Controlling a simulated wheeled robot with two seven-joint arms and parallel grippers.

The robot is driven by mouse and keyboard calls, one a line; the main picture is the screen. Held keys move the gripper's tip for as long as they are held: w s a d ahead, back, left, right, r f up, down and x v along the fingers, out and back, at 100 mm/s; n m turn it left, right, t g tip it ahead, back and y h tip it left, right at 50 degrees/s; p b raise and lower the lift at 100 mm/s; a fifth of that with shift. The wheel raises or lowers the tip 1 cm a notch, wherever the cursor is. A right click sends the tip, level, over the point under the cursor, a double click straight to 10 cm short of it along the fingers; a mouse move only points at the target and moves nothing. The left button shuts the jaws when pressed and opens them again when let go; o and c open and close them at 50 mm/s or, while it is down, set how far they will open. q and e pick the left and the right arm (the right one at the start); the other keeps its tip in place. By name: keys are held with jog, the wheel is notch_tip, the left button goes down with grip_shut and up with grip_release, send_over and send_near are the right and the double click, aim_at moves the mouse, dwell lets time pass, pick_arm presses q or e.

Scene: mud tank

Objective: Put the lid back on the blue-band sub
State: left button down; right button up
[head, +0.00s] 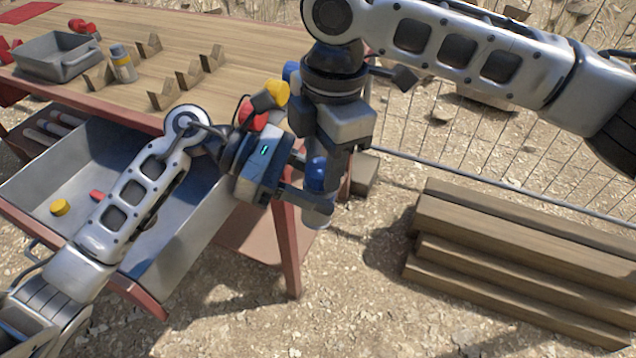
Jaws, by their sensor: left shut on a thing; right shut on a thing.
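The blue-band sub (318,212) is a small grey cylinder, held upright in the air in front of the workbench's right end. My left gripper (306,199) is shut on it from the left. A blue domed piece (316,173), seemingly the lid, is directly above the sub's grey body. My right gripper (330,160) comes down from above and is shut, seemingly on this blue piece. The fingers and wrists hide much of both, so I cannot tell whether the lid is seated.
Below, an open drawer (200,232) holds a yellow cap (60,207) and a red piece (96,196). Wooden steps (500,240) stand right.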

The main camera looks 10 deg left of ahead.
jog(key=m, duration=1.2)
jog(key=o, duration=1.1)
jog(key=shift+d+r, duration=0.15)
jog(key=shift+r, duration=2.1)
jog(key=shift+w, duration=0.1)
jog(key=shift+c, duration=0.5)
